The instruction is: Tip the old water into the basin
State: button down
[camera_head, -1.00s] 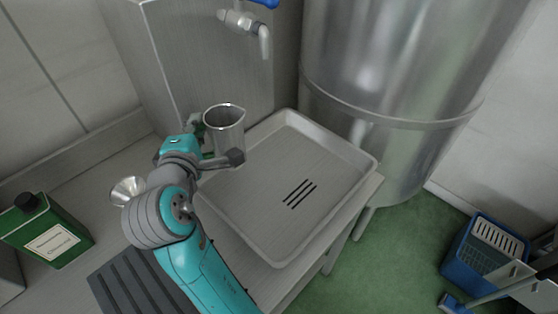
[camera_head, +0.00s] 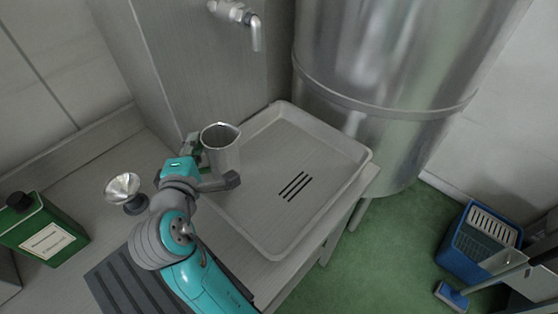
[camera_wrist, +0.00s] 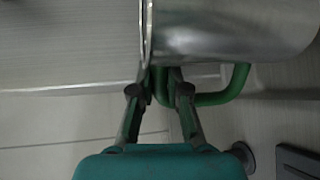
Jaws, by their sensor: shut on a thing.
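A metal jug (camera_head: 221,150) is held in my gripper (camera_head: 214,184) near the left rim of the shallow grey basin (camera_head: 262,246). The jug is close to upright, its open mouth facing up toward the head camera; I cannot make out water inside. In the wrist view my gripper (camera_wrist: 160,92) is shut at the jug's green handle (camera_wrist: 236,84), with the shiny jug wall (camera_wrist: 230,30) just beyond. The basin has dark slots in its floor and looks empty.
A metal tap (camera_head: 240,17) is on the wall panel above the basin. A large steel tank (camera_head: 400,70) stands behind it. A green canister (camera_head: 42,230), a metal funnel (camera_head: 122,186) and a dark ribbed mat (camera_head: 125,285) are at left. A blue bucket (camera_head: 478,245) is on the floor.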

aim_at(210, 153)
jog(key=shift+w+d+f+m, duration=0.25)
jog(key=shift+d+f+m, duration=0.3)
jog(key=shift+d+m, duration=0.2)
jog(key=shift+w+d+m+g+y, duration=0.2)
jog(key=shift+d+m+y, duration=0.05)
jog(key=shift+d+m, duration=0.2)
jog(key=shift+w+d+m+g+y, duration=0.2)
jog(key=shift+d+m+y, duration=0.1)
jog(key=shift+d, duration=0.1)
jog(key=shift+w+d+r+m, duration=0.2)
jog(key=shift+d+r+m, duration=0.3)
jog(key=shift+d+r, duration=0.2)
jog(key=shift+w+d+f+m+g+y+p, duration=0.1)
jog(key=shift+w+d+m+g+y+p, duration=0.1)
jog(key=shift+d+m, duration=0.3)
jog(key=shift+w+d+f+m+g+y+p, duration=0.1)
jog(key=shift+w+d+m+g+y, duration=0.1)
jog(key=shift+d, duration=0.45)
jog(key=shift+w+d+f+m+g+y+p, duration=0.1)
jog(key=shift+w+d+f+m+g+y, duration=0.15)
jog(key=shift+d+m, duration=0.3)
jog(key=shift+w+d+f+m+y+p, duration=0.1)
jog(key=shift+d+f+m+y+p, duration=0.2)
jog(key=shift+m, duration=0.35)
jog(key=shift+w+d+f+m+g+y+b, duration=0.1)
jog(key=shift+w+d+m+g+y, duration=0.05)
jog(key=shift+d+m+y, duration=0.4)
